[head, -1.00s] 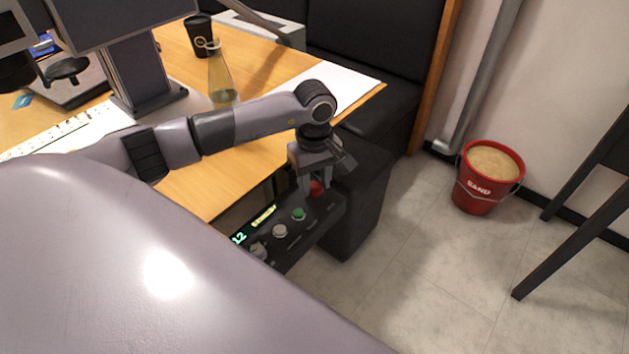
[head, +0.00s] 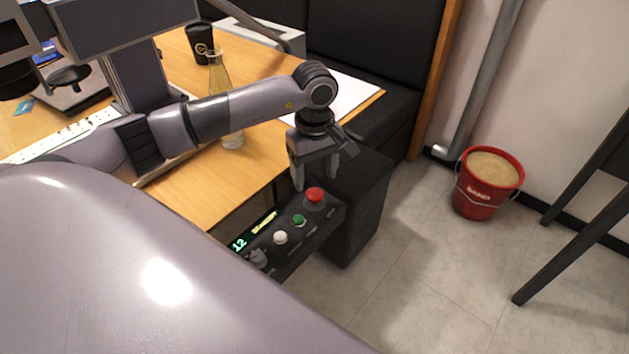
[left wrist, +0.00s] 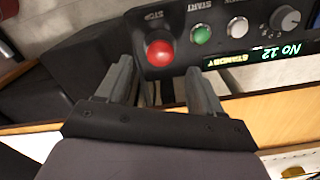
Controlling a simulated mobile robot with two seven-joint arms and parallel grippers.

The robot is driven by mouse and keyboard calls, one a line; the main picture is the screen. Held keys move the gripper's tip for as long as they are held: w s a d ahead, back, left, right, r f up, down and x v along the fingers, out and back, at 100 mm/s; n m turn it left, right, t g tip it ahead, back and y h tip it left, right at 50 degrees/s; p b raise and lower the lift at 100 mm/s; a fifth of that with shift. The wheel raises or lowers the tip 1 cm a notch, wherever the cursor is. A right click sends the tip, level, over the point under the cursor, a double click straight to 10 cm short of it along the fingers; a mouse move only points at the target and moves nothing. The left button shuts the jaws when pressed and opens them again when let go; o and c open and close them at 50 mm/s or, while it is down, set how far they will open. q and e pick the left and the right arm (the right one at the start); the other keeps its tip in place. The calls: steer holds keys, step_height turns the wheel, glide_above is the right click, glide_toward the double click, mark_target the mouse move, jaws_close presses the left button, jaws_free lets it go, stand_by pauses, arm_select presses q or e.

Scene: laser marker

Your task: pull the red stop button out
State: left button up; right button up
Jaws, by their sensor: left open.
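The red stop button (head: 314,195) is a round red cap at the far right end of the dark control panel (head: 296,243). It also shows in the left wrist view (left wrist: 160,52), beside the word STOP. My left gripper (head: 315,183) is open and empty, just above and behind the button in the head view. In the left wrist view its two fingers (left wrist: 160,83) point toward the button, one on each side of its line, with the button beyond the tips and apart from them. My right gripper is not in view.
A green START button (head: 299,220), a white button (head: 280,237) and a knob (head: 258,257) sit on the same panel, near a lit display (left wrist: 262,56). The wooden table (head: 215,185) holds a glass bottle (head: 221,90). A red sand bucket (head: 487,183) stands on the floor at right.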

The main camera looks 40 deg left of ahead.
arm_select(q)
steer(key=shift+r, duration=1.65)
